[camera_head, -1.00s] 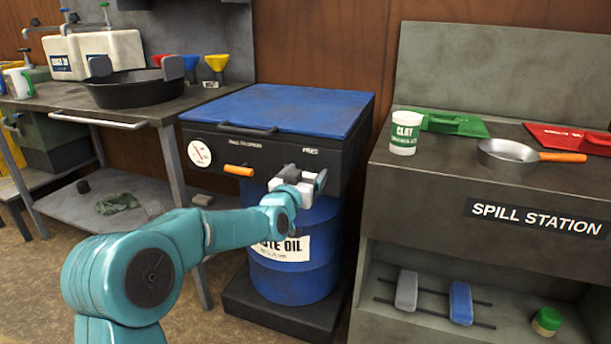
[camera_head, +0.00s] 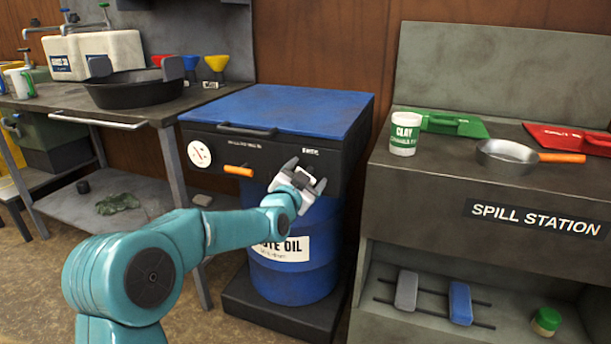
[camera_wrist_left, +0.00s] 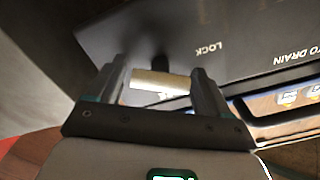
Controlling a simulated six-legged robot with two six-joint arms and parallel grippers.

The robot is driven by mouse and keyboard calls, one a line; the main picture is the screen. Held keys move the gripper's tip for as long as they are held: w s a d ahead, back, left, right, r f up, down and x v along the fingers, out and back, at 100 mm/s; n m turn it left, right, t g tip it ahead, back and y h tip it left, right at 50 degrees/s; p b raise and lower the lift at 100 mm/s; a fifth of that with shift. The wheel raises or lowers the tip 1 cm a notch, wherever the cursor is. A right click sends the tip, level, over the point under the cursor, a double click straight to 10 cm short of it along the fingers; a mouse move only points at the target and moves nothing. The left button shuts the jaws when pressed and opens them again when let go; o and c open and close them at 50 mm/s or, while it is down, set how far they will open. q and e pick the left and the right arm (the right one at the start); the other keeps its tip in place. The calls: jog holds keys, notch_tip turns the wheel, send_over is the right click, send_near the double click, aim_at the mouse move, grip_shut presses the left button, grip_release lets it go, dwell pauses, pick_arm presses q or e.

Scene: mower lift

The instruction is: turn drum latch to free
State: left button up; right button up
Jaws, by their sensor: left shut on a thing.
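The drum latch shows in the left wrist view as a pale bar (camera_wrist_left: 158,79) on a dark stem, against the black front panel (camera_wrist_left: 235,40) lettered LOCK and TO DRAIN. My left gripper (camera_head: 305,176) is at the right part of the panel under the blue lid (camera_head: 280,108), above the blue drum (camera_head: 300,272). Its fingers stand on either side of the bar in the wrist view and are shut on it. In the head view the gripper hides the latch. My right gripper is not in view.
An orange handle (camera_head: 238,171) and a white dial (camera_head: 199,153) are on the panel, left of my gripper. The spill station (camera_head: 425,195) stands close on the right, with a pan (camera_head: 508,155) on top. A workbench (camera_head: 60,97) is on the left.

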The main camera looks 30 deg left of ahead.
pick_arm(q)
jog(key=m, duration=0.5)
jog(key=shift+m+p, duration=0.3)
jog(key=shift+p, duration=0.05)
jog(key=m, duration=0.6)
jog(key=shift+p, duration=0.4)
jog(key=shift+m, duration=0.3)
jog(key=o, duration=1)
jog(key=shift+c, duration=0.2)
jog(key=p+v, duration=0.2)
jog(key=v, duration=1.4)
jog(key=shift+d, duration=0.2)
jog(key=shift+s, duration=0.1)
